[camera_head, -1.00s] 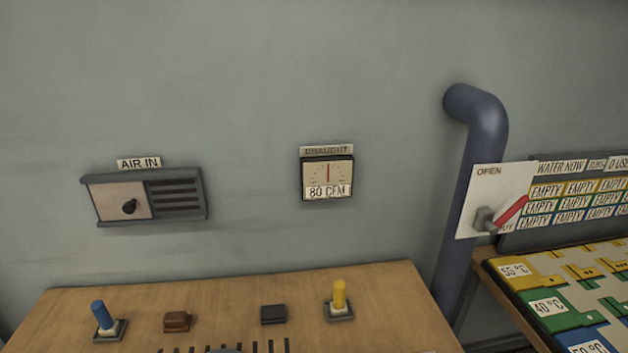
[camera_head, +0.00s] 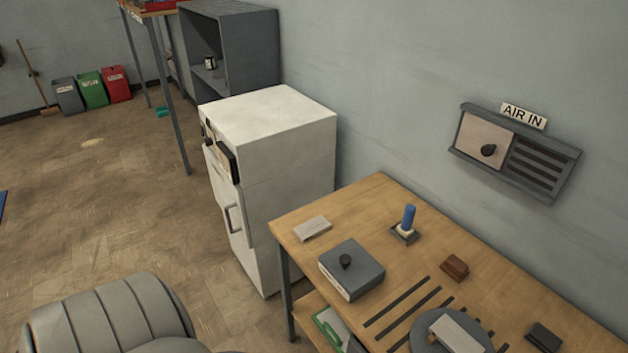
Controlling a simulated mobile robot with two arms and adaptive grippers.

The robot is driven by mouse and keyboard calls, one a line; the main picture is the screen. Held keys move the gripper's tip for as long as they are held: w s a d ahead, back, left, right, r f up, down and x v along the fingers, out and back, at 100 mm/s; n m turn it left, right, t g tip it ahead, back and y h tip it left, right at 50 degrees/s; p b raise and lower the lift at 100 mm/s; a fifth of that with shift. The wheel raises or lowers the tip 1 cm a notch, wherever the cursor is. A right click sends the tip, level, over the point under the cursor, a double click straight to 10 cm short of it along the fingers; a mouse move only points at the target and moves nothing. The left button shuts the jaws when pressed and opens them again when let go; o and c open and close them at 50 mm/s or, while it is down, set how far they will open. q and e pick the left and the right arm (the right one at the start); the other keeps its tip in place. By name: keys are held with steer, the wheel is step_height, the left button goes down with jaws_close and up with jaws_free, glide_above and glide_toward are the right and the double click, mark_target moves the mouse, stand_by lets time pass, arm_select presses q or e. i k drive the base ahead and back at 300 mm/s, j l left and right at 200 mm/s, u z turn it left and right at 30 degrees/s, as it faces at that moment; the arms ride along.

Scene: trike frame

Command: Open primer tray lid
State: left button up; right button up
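A low grey square box with a flat lid and a black knob (camera_head: 351,268) sits near the left part of the wooden table. It may be the primer tray, but I can read no label that says so. Its lid looks shut, and its inside is hidden. Neither of my grippers is in view.
The wooden table (camera_head: 400,262) also holds a pale block (camera_head: 312,228), a blue-handled tool in a stand (camera_head: 407,222), a brown block (camera_head: 454,267), a dark block (camera_head: 543,337) and a round plate (camera_head: 420,330). A white cabinet (camera_head: 285,170) stands left; open floor lies beyond.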

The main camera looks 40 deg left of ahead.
mark_target(351, 265)
steer(key=u, duration=1.1)
